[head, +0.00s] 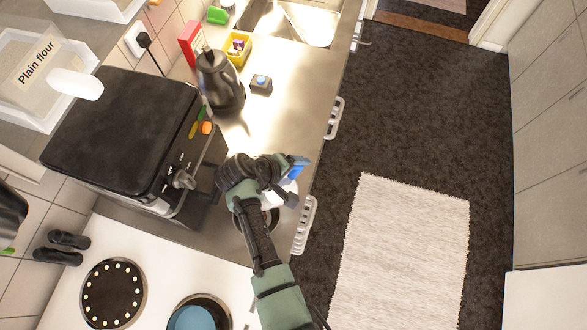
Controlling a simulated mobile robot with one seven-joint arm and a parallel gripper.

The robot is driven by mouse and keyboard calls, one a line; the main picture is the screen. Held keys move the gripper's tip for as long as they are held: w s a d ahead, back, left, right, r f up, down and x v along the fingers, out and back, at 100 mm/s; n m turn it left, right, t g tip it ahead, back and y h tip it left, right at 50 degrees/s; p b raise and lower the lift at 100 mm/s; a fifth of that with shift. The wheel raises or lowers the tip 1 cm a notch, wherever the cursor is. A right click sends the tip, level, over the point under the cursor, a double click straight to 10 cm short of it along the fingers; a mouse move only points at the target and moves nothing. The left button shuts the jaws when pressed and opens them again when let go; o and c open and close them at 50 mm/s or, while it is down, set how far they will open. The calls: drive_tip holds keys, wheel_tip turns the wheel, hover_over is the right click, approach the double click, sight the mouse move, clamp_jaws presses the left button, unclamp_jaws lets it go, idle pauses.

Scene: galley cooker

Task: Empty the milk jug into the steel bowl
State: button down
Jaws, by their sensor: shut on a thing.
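My gripper (290,178) is over the steel counter by its front edge, just right of the black oven. It is shut on a white item, likely the milk jug (287,188), mostly hidden by my gripper and wrist. A blue part shows beside the jaws; I cannot tell whether it belongs to the gripper. A round metallic rim, likely the steel bowl (272,217), shows beneath my arm, close to the white item. My arm covers much of it, and its contents cannot be seen. The jug's tilt cannot be made out.
A black oven (120,130) stands at left, a dark flask (220,82) behind. A small box with a blue button (261,84), a yellow tub (237,48) and a red box (192,42) sit farther back. A hob with a blue pot (192,318) is nearer.

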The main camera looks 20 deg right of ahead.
drive_tip(key=shift+a+r+t+h+b, duration=0.2)
drive_tip(key=shift+r+t+h+b, duration=0.1)
drive_tip(key=shift+h+b, duration=0.3)
drive_tip(key=shift+r+h, duration=0.35)
drive_tip(key=shift+h, duration=0.15)
drive_tip(key=shift+s+a+f+b, duration=0.1)
drive_tip(key=shift+b, duration=0.4)
drive_tip(key=shift+a+t+h+b, duration=0.15)
drive_tip(key=shift+t+h+b, duration=0.15)
drive_tip(key=shift+h+b, duration=0.25)
drive_tip(key=shift+a+h+b, duration=0.1)
drive_tip(key=shift+h+b, duration=0.25)
drive_tip(key=shift+b, duration=0.05)
drive_tip(key=shift+s+a+r+h, duration=0.1)
drive_tip(key=shift+a+r+h, duration=0.1)
drive_tip(key=shift+h, duration=0.1)
drive_tip(key=shift+f+t+b, duration=0.1)
drive_tip(key=shift+t+b, duration=0.2)
drive_tip(key=shift+b, duration=0.4)
